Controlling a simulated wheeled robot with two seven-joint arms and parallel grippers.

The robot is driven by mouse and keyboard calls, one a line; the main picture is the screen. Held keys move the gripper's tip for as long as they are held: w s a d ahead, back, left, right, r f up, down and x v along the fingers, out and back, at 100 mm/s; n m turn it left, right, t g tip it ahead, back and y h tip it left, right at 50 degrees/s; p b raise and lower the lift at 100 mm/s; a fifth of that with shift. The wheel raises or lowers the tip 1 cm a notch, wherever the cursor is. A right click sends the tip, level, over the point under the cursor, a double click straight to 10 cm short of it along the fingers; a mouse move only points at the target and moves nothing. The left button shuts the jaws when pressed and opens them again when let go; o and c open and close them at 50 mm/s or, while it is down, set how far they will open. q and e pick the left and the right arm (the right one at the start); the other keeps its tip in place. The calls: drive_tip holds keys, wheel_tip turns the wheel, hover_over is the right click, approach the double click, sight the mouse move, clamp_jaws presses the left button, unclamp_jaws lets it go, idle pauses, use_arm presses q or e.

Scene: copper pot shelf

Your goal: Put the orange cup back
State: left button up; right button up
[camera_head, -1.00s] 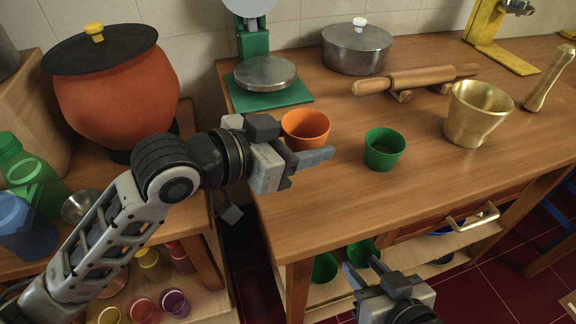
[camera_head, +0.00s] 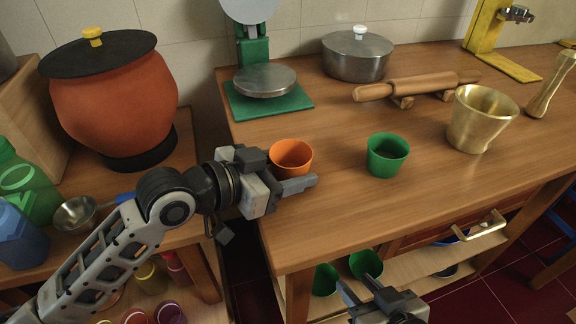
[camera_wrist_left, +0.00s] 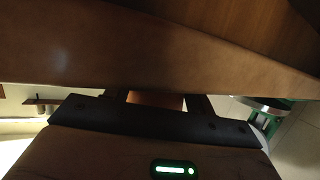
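The orange cup (camera_head: 291,156) is upright near the left front corner of the wooden counter (camera_head: 340,205) in the head view. My left gripper (camera_head: 288,176) is closed around it, with the near finger in front of the cup. Whether the cup's base touches the counter is hidden. In the left wrist view a dim orange-brown patch of the cup (camera_wrist_left: 156,100) shows between the fingers. My right gripper (camera_head: 358,287) is low in front of the counter, its fingers apart and empty.
A green cup (camera_head: 387,155) and a brass mortar (camera_head: 480,118) stand to the right. A green scale (camera_head: 265,82), steel pot (camera_head: 356,55) and rolling pin (camera_head: 415,87) are behind. Green cups (camera_head: 365,264) sit on the shelf below. Colored cups (camera_head: 170,305) sit on the lower left shelf.

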use_arm(q)
drive_tip(key=shift+o, duration=1.4)
drive_tip(key=shift+r, duration=0.15)
drive_tip(key=v, duration=1.2)
drive_tip(key=shift+p, duration=0.3)
drive_tip(key=shift+r, duration=0.1)
